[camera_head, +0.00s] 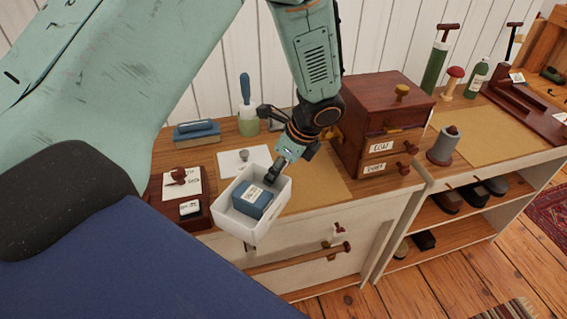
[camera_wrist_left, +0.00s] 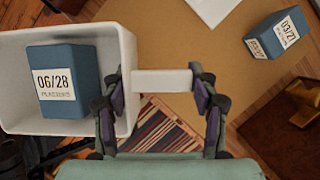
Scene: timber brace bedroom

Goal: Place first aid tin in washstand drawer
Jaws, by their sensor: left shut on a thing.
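A blue box labelled "06/28 PLASTERS" (camera_wrist_left: 66,82) lies in a white open-topped bin (camera_wrist_left: 20,105); the box (camera_head: 250,199) and bin (camera_head: 263,231) also show in the head view. No item reads clearly as a first aid tin. My left gripper (camera_wrist_left: 161,84) is shut on a white bar at the bin's side, apparently its handle. In the head view my left gripper (camera_head: 272,176) is at the bin's back edge, above the white washstand (camera_head: 318,240). The washstand front has wooden knobs and a long rail (camera_head: 300,258); whether a drawer is open, I cannot tell. My right gripper is not in view.
A second blue box labelled 03/27 (camera_wrist_left: 277,34) stands near a tan mat (camera_wrist_left: 185,50). A dark red small chest (camera_head: 385,120) stands right of the gripper. A bottle (camera_head: 247,105), blue block (camera_head: 197,132) and stamp pad (camera_head: 193,212) are on the top.

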